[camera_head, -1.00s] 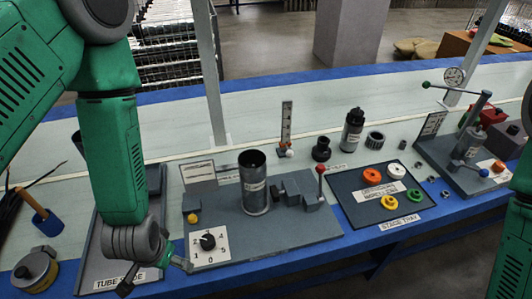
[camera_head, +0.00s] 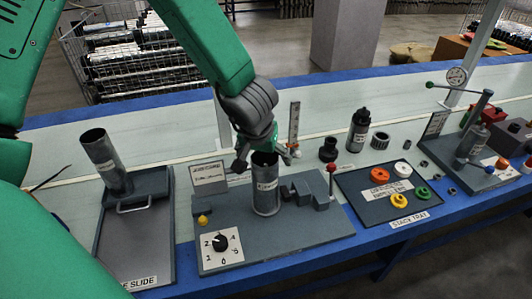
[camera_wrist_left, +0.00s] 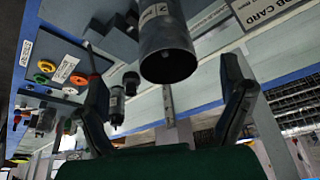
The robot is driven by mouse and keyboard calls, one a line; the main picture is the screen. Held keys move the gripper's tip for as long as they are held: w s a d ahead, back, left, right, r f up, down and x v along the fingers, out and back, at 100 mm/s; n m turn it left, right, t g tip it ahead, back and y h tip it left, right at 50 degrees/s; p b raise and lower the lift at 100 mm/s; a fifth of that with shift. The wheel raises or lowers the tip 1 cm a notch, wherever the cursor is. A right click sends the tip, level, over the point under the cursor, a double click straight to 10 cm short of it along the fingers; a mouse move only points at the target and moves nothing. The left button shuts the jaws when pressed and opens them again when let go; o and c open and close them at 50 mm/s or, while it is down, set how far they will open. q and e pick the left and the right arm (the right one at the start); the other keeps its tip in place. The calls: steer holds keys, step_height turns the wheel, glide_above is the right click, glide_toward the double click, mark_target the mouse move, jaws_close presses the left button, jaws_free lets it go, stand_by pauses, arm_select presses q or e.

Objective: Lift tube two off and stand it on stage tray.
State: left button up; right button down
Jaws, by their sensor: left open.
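A grey metal tube with a white label (camera_head: 266,190) stands upright in the fixture at the middle of the bench. Its mouth and a label that seems to read 2 show close up in the left wrist view (camera_wrist_left: 168,55). The dark stage tray (camera_head: 362,209) lies right of the fixture. My right gripper is out of view.
Orange, white, yellow and green rings (camera_head: 380,175) sit on the stage tray. Another grey tube (camera_head: 104,160) stands tilted on the tube slide (camera_head: 140,245) at left. A red-knobbed lever (camera_head: 331,170) stands between fixture and tray.

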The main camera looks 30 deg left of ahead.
mark_target(265, 171)
arm_select(q)
steer(key=x, duration=0.2)
steer(key=b+x, duration=0.1)
steer(key=x, duration=0.2)
steer(key=a+b+x, duration=0.1)
steer(key=x, duration=0.2)
steer(key=shift+s+f, duration=0.1)
steer(key=shift+s, duration=0.05)
steer(key=shift+f, duration=0.3)
steer(key=shift+w+d+f+b, duration=0.15)
steer(key=shift+w+d+b, duration=0.1)
steer(key=shift+d+b, duration=0.05)
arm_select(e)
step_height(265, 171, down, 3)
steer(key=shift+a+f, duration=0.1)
arm_select(q)
steer(key=shift+c, duration=0.4)
steer(key=shift+s+a, duration=0.1)
steer(key=shift+a, duration=0.2)
steer(key=c, duration=1.5)
steer(key=o, duration=0.5)
steer(key=shift+d, duration=0.1)
steer(key=c, duration=0.4)
steer(key=shift+d, duration=0.1)
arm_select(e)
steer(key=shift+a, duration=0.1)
